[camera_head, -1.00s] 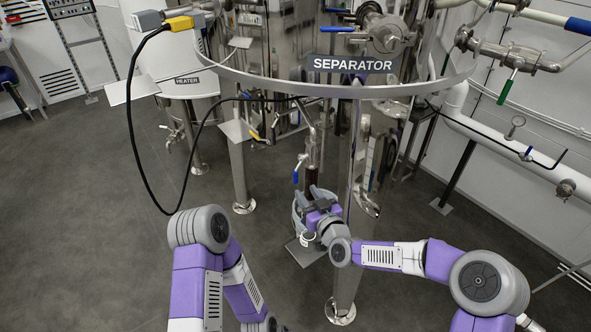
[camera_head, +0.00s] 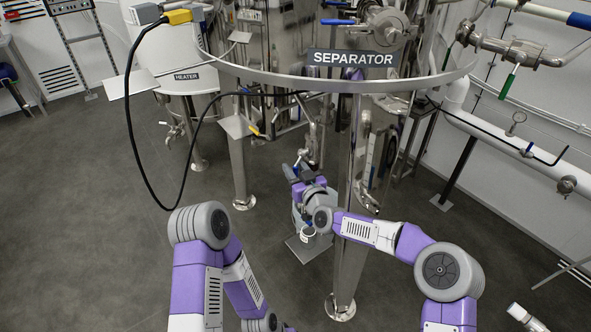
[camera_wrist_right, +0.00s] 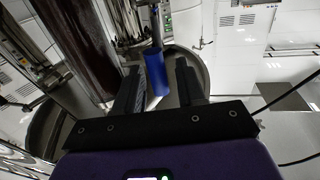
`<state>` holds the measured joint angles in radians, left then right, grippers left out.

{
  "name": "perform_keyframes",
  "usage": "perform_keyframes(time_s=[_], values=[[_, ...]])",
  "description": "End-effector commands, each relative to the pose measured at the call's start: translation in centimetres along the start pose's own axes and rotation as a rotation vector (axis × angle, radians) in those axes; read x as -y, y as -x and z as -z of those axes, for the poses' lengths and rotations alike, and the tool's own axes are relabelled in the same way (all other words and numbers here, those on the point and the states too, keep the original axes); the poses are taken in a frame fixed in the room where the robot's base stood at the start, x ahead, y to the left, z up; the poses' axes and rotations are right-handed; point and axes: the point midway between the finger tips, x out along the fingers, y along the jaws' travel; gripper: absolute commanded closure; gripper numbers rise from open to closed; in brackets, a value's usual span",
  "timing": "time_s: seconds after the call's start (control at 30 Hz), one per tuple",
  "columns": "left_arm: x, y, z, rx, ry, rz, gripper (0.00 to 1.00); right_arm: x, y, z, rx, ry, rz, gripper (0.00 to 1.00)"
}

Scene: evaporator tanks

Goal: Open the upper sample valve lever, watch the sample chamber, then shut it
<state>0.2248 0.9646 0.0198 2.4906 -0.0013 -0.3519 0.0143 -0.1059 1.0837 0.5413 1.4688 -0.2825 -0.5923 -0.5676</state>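The blue valve lever (camera_wrist_right: 155,73) shows in the right wrist view between the two black fingers of my right gripper (camera_wrist_right: 158,88). The fingers are apart, with a gap between the lever and the right finger; whether the left finger touches it I cannot tell. In the head view my right gripper (camera_head: 300,172) is raised beside the sampling pipework under the separator, and a small blue bit of the lever (camera_head: 297,163) shows there. A dark reddish-brown tube, likely the sample chamber (camera_wrist_right: 75,45), stands left of the fingers in the wrist view; my gripper largely hides it in the head view. My left gripper is out of view.
The separator's shiny leg (camera_head: 350,230) stands close right of my right gripper. A grey bucket on a floor plate (camera_head: 308,250) is below it. A black cable (camera_head: 135,150) hangs at left. Open floor lies at left.

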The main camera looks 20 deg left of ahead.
Motion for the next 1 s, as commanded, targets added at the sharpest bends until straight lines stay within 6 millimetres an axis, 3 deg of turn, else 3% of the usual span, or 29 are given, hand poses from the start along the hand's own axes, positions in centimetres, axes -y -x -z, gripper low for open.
perform_keyframes(time_s=[0.13, 0.37, 0.77, 1.0], values=[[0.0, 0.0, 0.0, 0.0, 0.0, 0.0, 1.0, 0.0, 0.0, 0.0, 0.0, 0.0, 0.0, 0.64], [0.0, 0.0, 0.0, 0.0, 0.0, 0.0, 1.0, 0.0, 0.0, 0.0, 0.0, -0.001, 0.0, 0.99], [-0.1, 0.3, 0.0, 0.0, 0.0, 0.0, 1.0, 0.0, 0.1, 0.1, 0.01, 0.002, 0.0, 1.0], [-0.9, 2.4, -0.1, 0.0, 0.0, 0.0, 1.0, -0.1, 0.5, 0.6, 0.094, 0.021, 0.001, 1.0]])
